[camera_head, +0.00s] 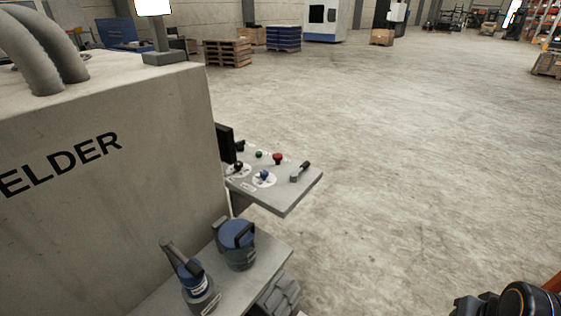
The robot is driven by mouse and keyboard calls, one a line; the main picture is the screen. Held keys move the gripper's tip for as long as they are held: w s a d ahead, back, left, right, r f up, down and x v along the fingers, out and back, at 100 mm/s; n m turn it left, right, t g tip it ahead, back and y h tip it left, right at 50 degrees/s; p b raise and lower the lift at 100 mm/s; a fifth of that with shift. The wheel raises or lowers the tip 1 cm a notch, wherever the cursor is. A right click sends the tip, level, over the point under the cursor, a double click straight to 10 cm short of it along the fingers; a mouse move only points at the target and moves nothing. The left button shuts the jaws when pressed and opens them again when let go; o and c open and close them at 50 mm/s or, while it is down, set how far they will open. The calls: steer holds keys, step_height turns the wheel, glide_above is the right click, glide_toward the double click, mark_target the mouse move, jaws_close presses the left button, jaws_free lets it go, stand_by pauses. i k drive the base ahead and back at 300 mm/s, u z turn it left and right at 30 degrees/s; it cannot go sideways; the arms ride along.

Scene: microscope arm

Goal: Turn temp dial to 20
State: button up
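A small control panel (285,196) sticks out from the right side of the large grey machine. Two dials on white round scales sit on it: one with a dark knob (238,166) and one with a blue knob (264,175). The labels and scale numbers are too small to read, so I cannot tell which is the temp dial or its setting. A dark part of my arm shows at the bottom right corner, well apart from the panel. My gripper's fingers are not in view.
The panel also carries a green button (258,154), a red button (277,157) and a lever (300,172). Below it, a grey ledge (262,262) holds two blue-topped canisters (237,246) (198,288). Open concrete floor (420,170) lies to the right; pallets (228,52) stand behind.

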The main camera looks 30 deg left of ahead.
mark_target(264, 174)
steer(key=u, duration=0.25)
steer(key=i, duration=0.8)
steer(key=u, duration=1.3)
steer(key=i, duration=0.6)
steer(key=u, duration=0.55)
